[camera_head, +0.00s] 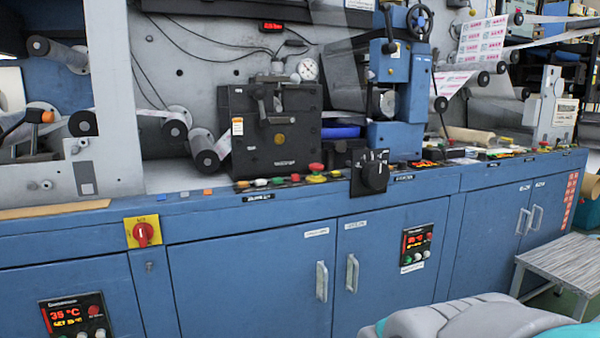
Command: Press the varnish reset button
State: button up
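A row of small coloured buttons (277,181) runs along the ledge in front of a black box unit, with white, green, red and orange caps. A red mushroom button on a yellow base (316,173) stands at the row's right part. The label under the row is too small to read, so I cannot tell which button is the varnish reset. A control panel with a red display and buttons (416,248) is on the cabinet front, and another panel reading 35 °C (75,316) is at lower left. My gripper is not in view.
A black rotary knob (374,171) juts from the ledge. A red switch on a yellow plate (143,232) is on the left front. Door handles (322,281) protrude. A grey step stool (560,268) stands at right. A grey and teal shape at bottom right seems to be mine.

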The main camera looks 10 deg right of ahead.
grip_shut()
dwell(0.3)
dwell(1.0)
